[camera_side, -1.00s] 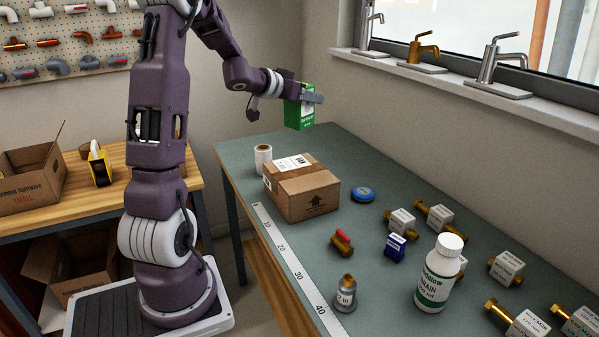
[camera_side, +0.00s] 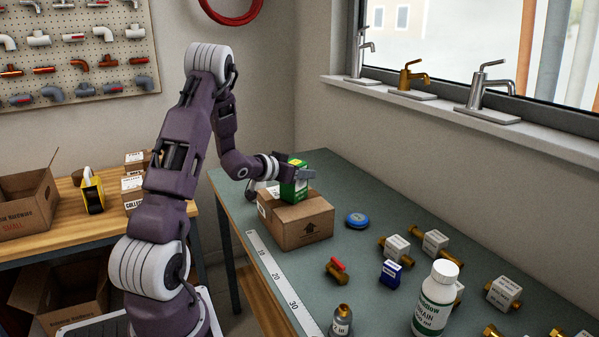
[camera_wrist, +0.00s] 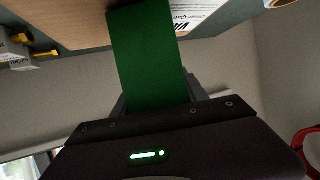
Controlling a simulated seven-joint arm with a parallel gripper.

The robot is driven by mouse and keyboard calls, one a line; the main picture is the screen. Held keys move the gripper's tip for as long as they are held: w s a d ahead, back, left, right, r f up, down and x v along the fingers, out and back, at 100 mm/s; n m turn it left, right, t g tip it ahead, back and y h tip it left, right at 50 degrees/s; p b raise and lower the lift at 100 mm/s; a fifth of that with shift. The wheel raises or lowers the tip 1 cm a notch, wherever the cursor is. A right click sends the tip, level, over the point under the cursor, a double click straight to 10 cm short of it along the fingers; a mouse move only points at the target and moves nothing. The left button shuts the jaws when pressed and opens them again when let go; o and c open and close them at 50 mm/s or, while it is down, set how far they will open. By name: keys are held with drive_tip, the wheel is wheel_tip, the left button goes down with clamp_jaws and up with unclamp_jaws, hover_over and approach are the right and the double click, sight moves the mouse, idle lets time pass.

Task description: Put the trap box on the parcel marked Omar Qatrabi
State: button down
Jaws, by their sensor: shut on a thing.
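The green trap box (camera_side: 293,183) is upright in my gripper (camera_side: 300,177), which is shut on it. It is at the top of a brown cardboard parcel (camera_side: 305,228) on the grey-green bench. I cannot tell whether its base touches the parcel or is just above it. In the wrist view, the green box (camera_wrist: 148,55) fills the middle, with the parcel's brown top (camera_wrist: 65,18) behind it. A white label (camera_wrist: 195,12) on the parcel is partly cut off and hidden, so I cannot read the full name.
Labelled boxes (camera_side: 133,190) stand on the wooden bench.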

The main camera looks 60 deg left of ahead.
drive_tip(key=shift+f, duration=0.1)
drive_tip(key=c, duration=0.6)
unclamp_jaws()
